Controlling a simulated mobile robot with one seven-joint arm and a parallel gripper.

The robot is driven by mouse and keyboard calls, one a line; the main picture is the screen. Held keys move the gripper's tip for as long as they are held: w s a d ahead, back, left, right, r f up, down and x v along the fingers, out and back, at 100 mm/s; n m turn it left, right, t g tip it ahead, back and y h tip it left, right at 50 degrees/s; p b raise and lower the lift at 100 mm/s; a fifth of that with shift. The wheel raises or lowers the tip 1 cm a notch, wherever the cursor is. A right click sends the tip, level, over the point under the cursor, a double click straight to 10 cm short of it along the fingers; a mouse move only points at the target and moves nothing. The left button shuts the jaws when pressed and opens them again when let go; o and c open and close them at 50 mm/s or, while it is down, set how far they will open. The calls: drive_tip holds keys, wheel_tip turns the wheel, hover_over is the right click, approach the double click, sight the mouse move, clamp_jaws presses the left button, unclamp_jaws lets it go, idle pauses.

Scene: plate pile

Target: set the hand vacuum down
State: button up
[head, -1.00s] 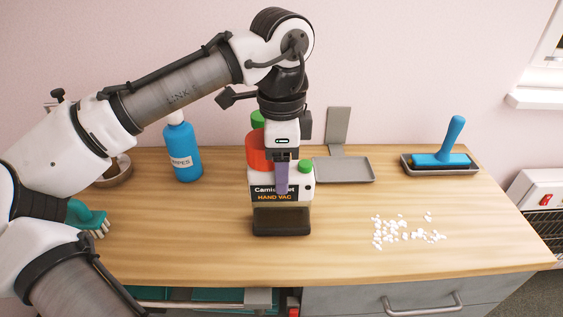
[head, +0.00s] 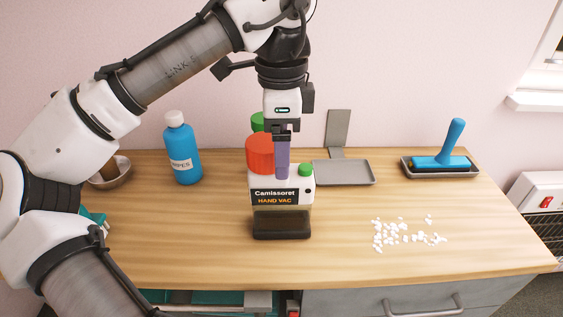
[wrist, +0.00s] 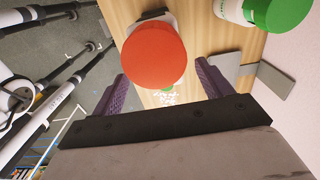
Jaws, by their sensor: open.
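The hand vacuum (head: 281,190) stands on the wooden counter (head: 400,200). It has a white body with a dark label reading HAND VAC, a dark nozzle at the front and a green knob on top. A red round piece (head: 260,153) shows at its back left; I cannot tell whether it belongs to the vacuum. In the wrist view this red disc (wrist: 154,56) fills the middle and hides most of what is below. My gripper (head: 282,172) points down over the vacuum. It is open, its purple fingers apart in the wrist view (wrist: 163,88).
White crumbs (head: 405,233) lie on the counter to the right. A dustpan (head: 345,172), a blue-handled roller in a tray (head: 410,170), a blue bottle (head: 183,155) and a bowl (head: 122,180) stand around. A green-lidded container (wrist: 236,10) is behind.

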wheel_tip(320, 180, up, 7)
drive_tip(key=shift+r+p, duration=0.1)
drive_tip(key=shift+p, duration=0.3)
idle(2.0)
